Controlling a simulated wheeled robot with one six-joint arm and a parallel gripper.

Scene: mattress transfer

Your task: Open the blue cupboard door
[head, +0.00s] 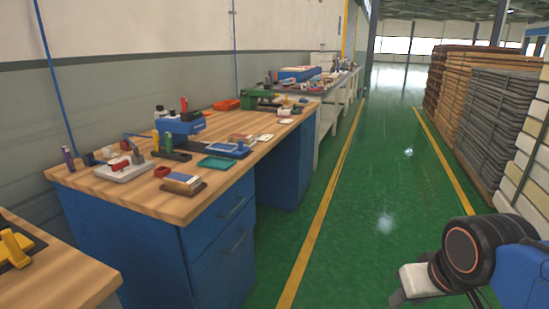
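A workbench with a wooden top has a blue cupboard under its near end. The blue cupboard door (222,270) is on the aisle side, below a blue drawer (218,215). Both look shut, and each has a thin slanted handle; the door handle (238,241) is near the door's upper right. The door's lower part is cut off by the picture edge. My arm's dark round joint and a pale block show at the lower right, across the aisle and apart from the cupboard. My gripper's fingertips cannot be made out there, so its opening is unclear.
Tools and small boxes crowd the benchtop (130,197). Another wooden bench (60,285) stands at the lower left. The green floor (335,240) between the yellow lines is clear. Stacked grey mattress-like slabs (490,130) and brown stacks (465,85) line the right.

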